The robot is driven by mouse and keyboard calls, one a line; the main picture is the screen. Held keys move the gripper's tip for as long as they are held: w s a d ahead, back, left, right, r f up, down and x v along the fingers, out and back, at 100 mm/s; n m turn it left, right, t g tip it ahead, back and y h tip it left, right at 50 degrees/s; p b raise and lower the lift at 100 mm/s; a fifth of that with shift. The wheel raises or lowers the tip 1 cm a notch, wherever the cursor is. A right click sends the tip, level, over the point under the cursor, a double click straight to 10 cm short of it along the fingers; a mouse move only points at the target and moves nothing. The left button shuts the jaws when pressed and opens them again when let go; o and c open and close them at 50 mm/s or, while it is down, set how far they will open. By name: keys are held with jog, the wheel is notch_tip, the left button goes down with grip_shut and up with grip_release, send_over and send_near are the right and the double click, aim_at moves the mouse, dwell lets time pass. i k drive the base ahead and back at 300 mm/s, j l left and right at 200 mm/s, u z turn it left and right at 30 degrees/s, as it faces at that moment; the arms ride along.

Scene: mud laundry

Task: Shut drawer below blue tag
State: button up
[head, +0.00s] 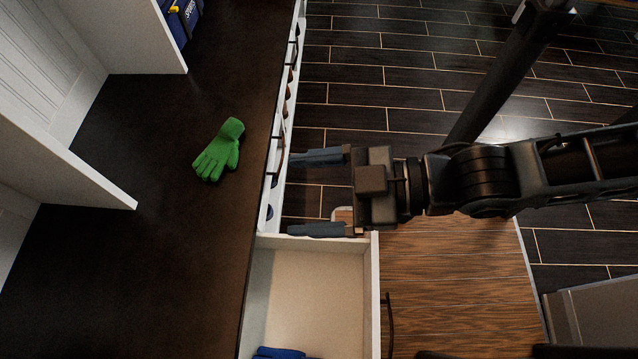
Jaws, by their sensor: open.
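An open drawer with a pale inside (310,285) sticks out of the white cabinet front at the bottom middle of the head view. Its front panel, with a dark handle (388,325), faces right. Something blue (282,353) lies in it at the bottom edge of the picture. My gripper (292,195) is open and empty, its fingers pointing left at the cabinet front. The lower finger is near the drawer's upper corner; I cannot tell whether it touches. A small bluish spot (269,212) on the cabinet front may be a tag, but is too small to be sure.
A dark countertop (190,260) holds a green glove (220,150) and, at the back, a blue item with yellow (180,18). White dividers stand at left. A wood-plank surface (450,270) lies right of the drawer. A grey box-like object (595,315) is at lower right.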

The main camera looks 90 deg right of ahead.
aim_at(320, 298)
jog(key=k+l+u, duration=0.1)
jog(key=u, duration=1.15)
jog(key=k+l, duration=0.2)
jog(key=k, duration=0.55)
jog(key=k+l+u, duration=0.15)
jog(key=k, duration=0.55)
